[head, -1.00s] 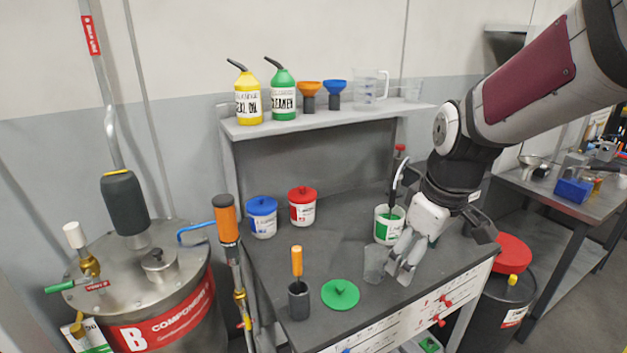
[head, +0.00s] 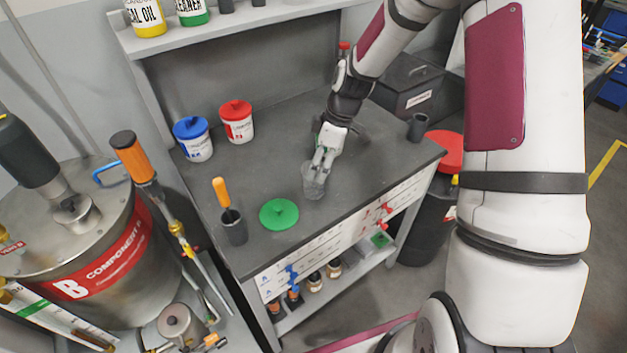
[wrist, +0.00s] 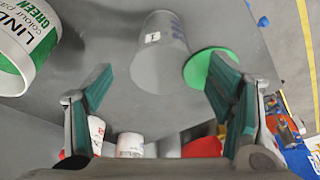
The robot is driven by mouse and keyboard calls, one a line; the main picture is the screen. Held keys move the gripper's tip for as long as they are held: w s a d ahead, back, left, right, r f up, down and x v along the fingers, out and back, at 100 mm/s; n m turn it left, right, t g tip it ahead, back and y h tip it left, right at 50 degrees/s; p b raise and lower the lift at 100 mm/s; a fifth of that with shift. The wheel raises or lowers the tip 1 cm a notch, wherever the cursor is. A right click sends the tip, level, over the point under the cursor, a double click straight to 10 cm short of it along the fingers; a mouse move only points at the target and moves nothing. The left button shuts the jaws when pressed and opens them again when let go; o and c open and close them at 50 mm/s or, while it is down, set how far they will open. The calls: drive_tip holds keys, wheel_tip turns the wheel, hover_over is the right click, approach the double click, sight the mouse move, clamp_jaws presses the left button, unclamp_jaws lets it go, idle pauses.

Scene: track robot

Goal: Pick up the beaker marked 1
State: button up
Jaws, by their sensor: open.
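The beaker (head: 313,186) is a clear, greyish cup on the dark workbench, near its front edge. In the wrist view the beaker (wrist: 162,60) bears a small white label that seems to read 1. My gripper (head: 322,163) is just behind the beaker in the head view and partly covers it. In the wrist view my gripper (wrist: 162,82) is open, its green-padded fingers on either side of the beaker's near end. I see gaps between the pads and the beaker, and nothing is held.
A green lid (head: 279,214) lies left of the beaker. A white green-paste tub (wrist: 25,42) is close to my gripper. A dark pot with an orange-handled tool (head: 233,225), a blue-lidded tub (head: 193,140) and a red-lidded tub (head: 236,122) stand further left.

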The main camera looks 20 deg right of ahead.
sight(310, 183)
drive_tip(key=p+x, duration=0.1)
drive_tip(key=x, duration=0.8)
drive_tip(key=shift+s, duration=0.15)
drive_tip(key=shift+c, duration=0.6)
drive_tip(key=c, duration=0.9)
